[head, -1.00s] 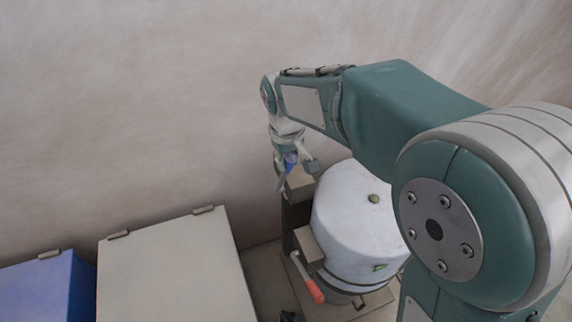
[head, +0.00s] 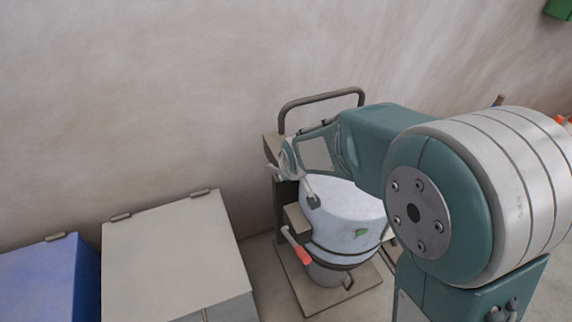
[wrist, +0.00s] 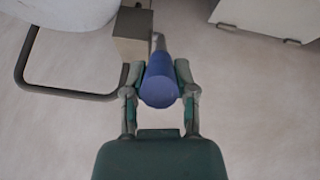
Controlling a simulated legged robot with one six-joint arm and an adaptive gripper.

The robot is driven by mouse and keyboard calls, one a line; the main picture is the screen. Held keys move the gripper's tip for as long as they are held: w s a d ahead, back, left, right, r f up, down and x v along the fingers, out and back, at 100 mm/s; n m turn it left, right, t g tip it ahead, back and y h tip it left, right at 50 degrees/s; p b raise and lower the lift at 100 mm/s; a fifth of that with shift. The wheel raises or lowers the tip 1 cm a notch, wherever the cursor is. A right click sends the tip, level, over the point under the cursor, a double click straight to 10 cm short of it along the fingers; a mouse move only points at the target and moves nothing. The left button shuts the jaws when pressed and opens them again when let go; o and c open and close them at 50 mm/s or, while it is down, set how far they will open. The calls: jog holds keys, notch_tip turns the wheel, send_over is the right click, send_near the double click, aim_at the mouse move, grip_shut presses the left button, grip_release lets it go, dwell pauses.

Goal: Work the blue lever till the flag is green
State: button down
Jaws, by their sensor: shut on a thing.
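The blue lever's grip (wrist: 160,88) shows end-on in the wrist view, with a grey shaft running up beside a tan block (wrist: 134,38). My gripper (wrist: 160,72) is shut on this grip, one finger on each side. In the head view my wrist and part of the gripper show beside the white drum, and the blue grip is hidden. A small green tab (head: 361,232) is on the drum's side; I cannot tell whether it is the flag.
The white drum (head: 340,206) stands on a tan base with a red-handled lever (head: 300,254) at its front. A bent rail (head: 320,96) rises behind. A cream box (head: 170,250) and a blue box (head: 40,280) stand to the left. A wall is behind.

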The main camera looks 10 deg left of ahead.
jog(key=shift+s+d+f+t, duration=0.2)
jog(key=shift+s+f+t, duration=0.1)
jog(key=shift+f+t, duration=0.15)
jog(key=shift+c, duration=2)
grip_release()
jog(key=v, duration=1.1)
jog(key=shift+d+r, duration=0.25)
jog(key=shift+s, duration=0.15)
